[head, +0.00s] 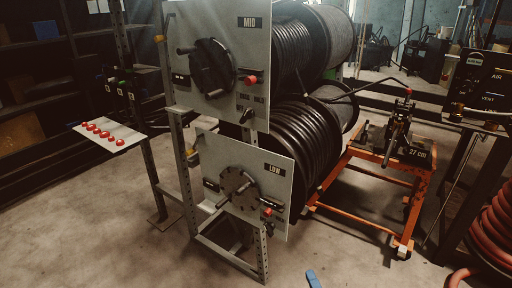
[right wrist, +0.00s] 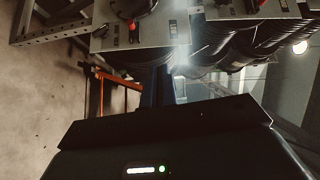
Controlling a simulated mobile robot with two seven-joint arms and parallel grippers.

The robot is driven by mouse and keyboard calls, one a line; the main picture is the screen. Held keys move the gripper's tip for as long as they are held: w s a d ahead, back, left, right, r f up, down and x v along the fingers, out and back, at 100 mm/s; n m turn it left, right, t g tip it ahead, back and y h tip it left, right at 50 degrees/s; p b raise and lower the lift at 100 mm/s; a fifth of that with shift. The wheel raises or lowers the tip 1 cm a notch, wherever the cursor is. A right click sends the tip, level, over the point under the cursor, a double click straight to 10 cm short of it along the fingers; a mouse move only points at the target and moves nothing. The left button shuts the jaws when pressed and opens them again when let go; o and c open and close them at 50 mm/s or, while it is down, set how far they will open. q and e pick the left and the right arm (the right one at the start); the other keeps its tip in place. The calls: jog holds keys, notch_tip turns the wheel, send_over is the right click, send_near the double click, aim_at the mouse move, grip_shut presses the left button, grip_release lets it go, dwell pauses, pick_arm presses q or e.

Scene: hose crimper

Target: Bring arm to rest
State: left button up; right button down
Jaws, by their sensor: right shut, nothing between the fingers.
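The blue fingertips of my right gripper (head: 312,278) show at the bottom edge of the head view, in front of the hose reel stand. In the right wrist view the dark blue fingers (right wrist: 157,88) point away from the camera. They are together with nothing between them, and no object hangs from them. The rest of my right arm is out of the head view. My left gripper and left arm are in neither view.
The reel stand carries the MID panel (head: 240,47) and LOW panel (head: 226,170), with black hose (head: 300,150) behind. An orange cart (head: 365,196) stands right, near a red hose coil (head: 495,225). A small tray (head: 112,138) juts out left. The front floor (head: 100,230) is clear.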

jog(key=s+n+g+b, duration=0.3)
jog(key=s+n+b, duration=0.5)
jog(key=s+n, duration=0.6)
pick_arm(q)
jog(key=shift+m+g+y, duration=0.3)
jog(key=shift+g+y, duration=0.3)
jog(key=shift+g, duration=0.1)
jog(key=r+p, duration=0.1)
jog(key=p, duration=0.5)
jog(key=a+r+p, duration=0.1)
jog(key=p, duration=0.6)
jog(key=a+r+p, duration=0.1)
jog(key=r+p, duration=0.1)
jog(key=p, duration=0.4)
jog(key=shift+p, duration=0.35)
pick_arm(e)
jog(key=r+n+g, duration=0.1)
jog(key=r+g, duration=0.1)
jog(key=r, duration=0.1)
jog(key=r+n+g+h, duration=0.1)
jog(key=r, duration=0.1)
jog(key=shift+w+d+r+n+g, duration=0.1)
jog(key=shift+w+d+n+g, duration=0.2)
jog(key=shift+g, duration=0.1)
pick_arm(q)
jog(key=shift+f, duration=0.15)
pick_arm(e)
jog(key=shift+s, duration=0.1)
